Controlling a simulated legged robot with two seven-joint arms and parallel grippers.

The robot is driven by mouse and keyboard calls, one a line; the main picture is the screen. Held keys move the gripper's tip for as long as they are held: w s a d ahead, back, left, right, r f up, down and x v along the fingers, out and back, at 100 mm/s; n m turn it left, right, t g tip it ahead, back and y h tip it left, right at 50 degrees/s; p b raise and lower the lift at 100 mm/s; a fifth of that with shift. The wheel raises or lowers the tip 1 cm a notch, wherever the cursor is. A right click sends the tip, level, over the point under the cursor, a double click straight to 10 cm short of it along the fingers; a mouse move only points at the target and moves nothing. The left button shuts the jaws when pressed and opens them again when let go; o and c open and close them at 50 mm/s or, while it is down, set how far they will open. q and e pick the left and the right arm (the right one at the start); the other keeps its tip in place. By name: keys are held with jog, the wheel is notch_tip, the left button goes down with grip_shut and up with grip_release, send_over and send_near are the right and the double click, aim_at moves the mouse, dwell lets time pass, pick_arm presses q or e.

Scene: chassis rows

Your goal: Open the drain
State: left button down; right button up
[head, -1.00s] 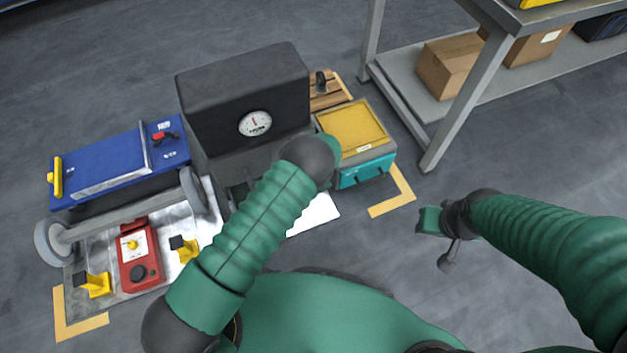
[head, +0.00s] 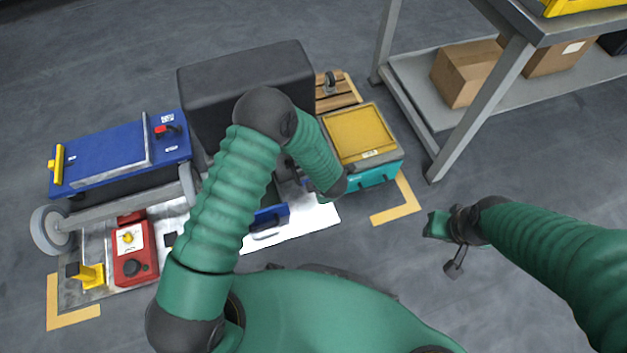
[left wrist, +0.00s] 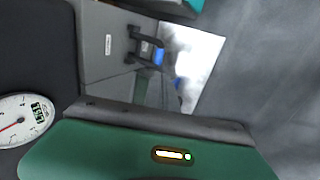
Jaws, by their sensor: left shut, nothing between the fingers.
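No part is clearly marked as the drain. In the left wrist view a black handle-like fitting (left wrist: 146,46) with a small blue piece is on the grey face below the black housing; I cannot tell whether it is the drain. In the head view a blue part (head: 268,218) shows low by the white plate, partly behind my left arm. My left gripper's green body (left wrist: 150,152) fills the bottom of the left wrist view, apart from the black fitting. Its fingertips are not clear, and it is shut and empty. My right gripper (head: 437,226) hangs over bare floor, away from the equipment.
The black housing (head: 245,88) stands behind my left arm. A teal box with a yellow lid (head: 360,133) is right of it. A blue case (head: 122,155), a grey bar with wheels and a red unit (head: 135,255) are left. A grey shelf (head: 430,85) stands back right; the floor before it is clear.

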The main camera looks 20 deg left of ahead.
pick_arm(q)
jog(key=b+x, duration=0.8)
jog(key=x, duration=0.6)
jog(key=shift+b, duration=0.4)
jog(key=shift+d, duration=0.1)
notch_tip(320, 180, down, 8)
dwell(0.4)
dwell(0.3)
